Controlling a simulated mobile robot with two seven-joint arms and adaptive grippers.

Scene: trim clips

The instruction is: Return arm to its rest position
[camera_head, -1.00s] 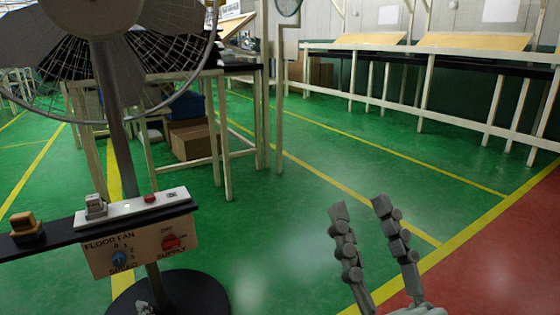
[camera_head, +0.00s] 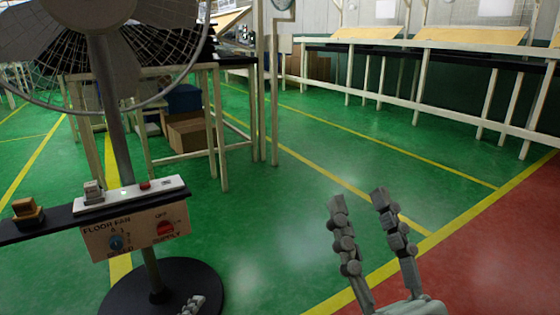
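My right gripper (camera_head: 358,198) shows at the lower middle right, pointing up, with its two fingers apart and nothing between them. It is over the floor, clear of other things. Of my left gripper (camera_head: 192,306) only a small tip shows at the bottom edge, in front of the fan's base; its opening cannot be made out. A floor fan (camera_head: 119,138) stands at the left with a control panel (camera_head: 136,234) carrying a blue speed knob (camera_head: 116,242) and a red supply knob (camera_head: 165,227).
A dark shelf (camera_head: 62,224) at the fan panel holds a small brown and yellow object (camera_head: 27,212) and a white strip (camera_head: 132,194). The round fan base (camera_head: 200,276) is on the floor. A workbench with a cardboard box (camera_head: 188,136) stands behind. Green floor (camera_head: 290,220) is open in the middle.

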